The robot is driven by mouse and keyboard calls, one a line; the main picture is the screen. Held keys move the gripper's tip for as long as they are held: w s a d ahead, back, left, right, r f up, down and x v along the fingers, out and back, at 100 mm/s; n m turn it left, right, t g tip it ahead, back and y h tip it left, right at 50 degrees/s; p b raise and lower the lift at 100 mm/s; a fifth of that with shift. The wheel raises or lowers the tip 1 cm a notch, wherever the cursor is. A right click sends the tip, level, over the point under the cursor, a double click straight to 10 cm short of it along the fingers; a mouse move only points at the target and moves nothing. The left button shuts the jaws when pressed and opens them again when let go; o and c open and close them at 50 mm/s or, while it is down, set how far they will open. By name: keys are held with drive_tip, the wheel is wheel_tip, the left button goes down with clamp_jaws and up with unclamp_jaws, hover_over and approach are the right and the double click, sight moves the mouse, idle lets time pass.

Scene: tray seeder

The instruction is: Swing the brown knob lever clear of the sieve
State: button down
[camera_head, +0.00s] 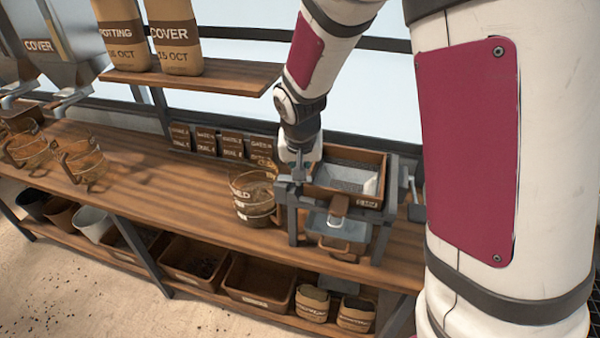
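The sieve (345,178) appears to be the light mesh-like panel in a wooden box on a grey stand at the right part of the bench. A brown knob-like piece (338,204) shows at the front of the stand, below the box's front edge; I cannot tell for certain that it is the lever's knob. My gripper (298,172) points down at the left side of the wooden box, by the stand's left post. It is small and partly merged with the stand, so its fingers and any contact with the lever are unclear.
A wooden shelf (195,76) with bags hangs at the upper left. The middle of the bench (150,195) is clear. Bins (258,280) sit below.

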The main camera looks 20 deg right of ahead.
sight(308, 176)
drive_tip(key=shift+d, duration=0.2)
drive_tip(key=shift+w+d, duration=0.6)
drive_tip(key=shift+d, duration=0.1)
drive_tip(key=w+n, duration=0.1)
drive_tip(key=n, duration=0.1)
drive_tip(key=d+n+y, duration=0.1)
drive_tip(key=n, duration=0.1)
drive_tip(key=shift+w+d, duration=0.15)
drive_tip(key=shift+w, duration=0.2)
drive_tip(key=w+n, duration=0.1)
drive_tip(key=n+y, duration=0.1)
drive_tip(key=n, duration=0.1)
drive_tip(key=shift+w+d+n+y+p, duration=0.2)
drive_tip(key=shift+w+n+y+p, duration=0.1)
drive_tip(key=shift+w+p, duration=0.1)
drive_tip(key=shift+w+a, duration=0.1)
drive_tip(key=shift+w, duration=0.8)
idle(0.6)
